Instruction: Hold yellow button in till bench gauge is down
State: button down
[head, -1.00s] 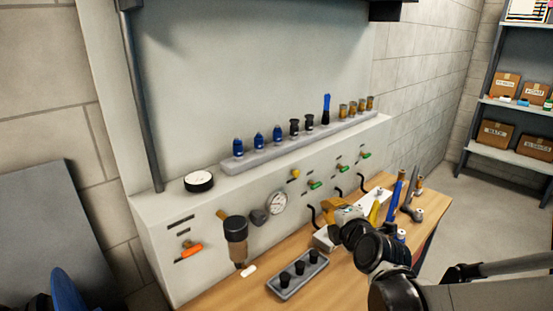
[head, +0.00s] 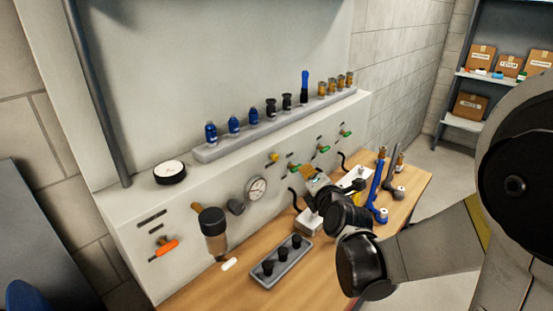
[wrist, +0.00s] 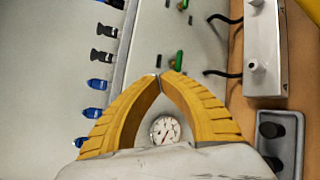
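The yellow button (head: 274,157) is a small knob on the sloped grey panel, left of the nearest green lever. In the wrist view I cannot see it; my fingertips probably cover its spot. A round white gauge (head: 256,189) is on the panel below left of the button. It also shows between my fingers in the wrist view (wrist: 165,130); its reading is too small to tell. My gripper (wrist: 158,76) has yellow fingers with tips together, holding nothing visible. In the head view the gripper (head: 306,171) is right of the button, apparently apart from it.
A filter bowl (head: 212,230) and an orange lever (head: 166,247) stand to the left. A grey tray (head: 282,264) with black knobs and a white block (head: 308,222) are on the wooden bench. A rail (head: 225,147) holds fittings above.

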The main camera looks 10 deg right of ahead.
jog(key=w+a, duration=0.4)
jog(key=w, duration=0.1)
jog(key=shift+w, duration=0.3)
jog(key=shift+w+a, duration=0.15)
dwell(1.2)
jog(key=shift+w+a, duration=0.15)
jog(key=shift+w, duration=0.05)
jog(key=shift+w+a+b, duration=0.3)
jog(key=shift+w, duration=0.15)
dwell(0.9)
dwell(1.6)
jog(key=shift+s+d, duration=0.55)
jog(key=shift+s, duration=0.25)
jog(key=s+d, duration=0.1)
jog(key=s, duration=0.1)
jog(key=s+d, duration=0.2)
dwell(0.3)
